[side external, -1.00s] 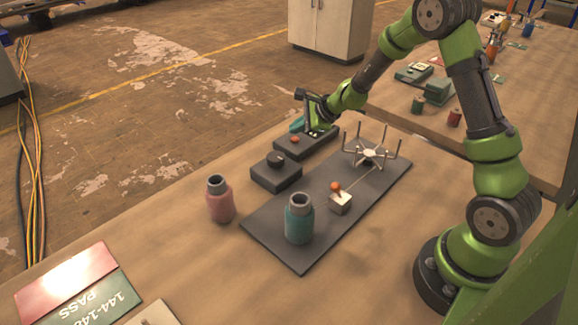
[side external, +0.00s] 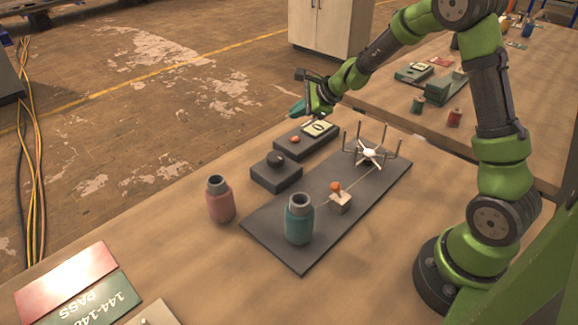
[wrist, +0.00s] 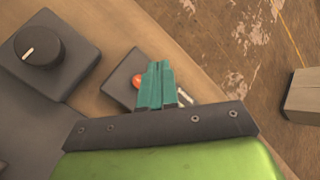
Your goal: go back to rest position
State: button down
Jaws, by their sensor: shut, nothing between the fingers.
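My gripper (side external: 298,108) is in the air above and behind the dark box with a red button and a small display (side external: 306,139). Its teal fingers are together and hold nothing. In the wrist view the shut fingers (wrist: 157,84) cover part of that box (wrist: 117,80) and stand beside its red button (wrist: 138,81). The fingers look apart from the box in the side view.
A box with a black knob (side external: 276,172) stands beside the button box. A pink bottle (side external: 220,199) stands left.

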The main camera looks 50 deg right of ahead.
dwell(0.3)
jog(key=shift+s+a+f+n+g+y, duration=0.15)
jog(key=shift+s+a+f+n+g, duration=0.1)
jog(key=shift+s+a+n, duration=0.25)
jog(key=shift+s+a+f+n+g+y, duration=0.2)
jog(key=shift+s+a+n, duration=0.2)
jog(key=shift+s+n, duration=0.2)
jog(key=s+a+r+n, duration=0.3)
jog(key=s+r+n, duration=0.2)
jog(key=s, duration=0.3)
jog(key=s+a+r+n, duration=0.4)
jog(key=s+n, duration=0.3)
jog(key=s, duration=0.2)
jog(key=s+a+r+n, duration=0.4)
jog(key=s+r+n, duration=0.1)
jog(key=s, duration=0.3)
jog(key=shift+s+r+n+g, duration=0.4)
jog(key=shift+n+g, duration=0.05)
jog(key=shift+n, duration=0.25)
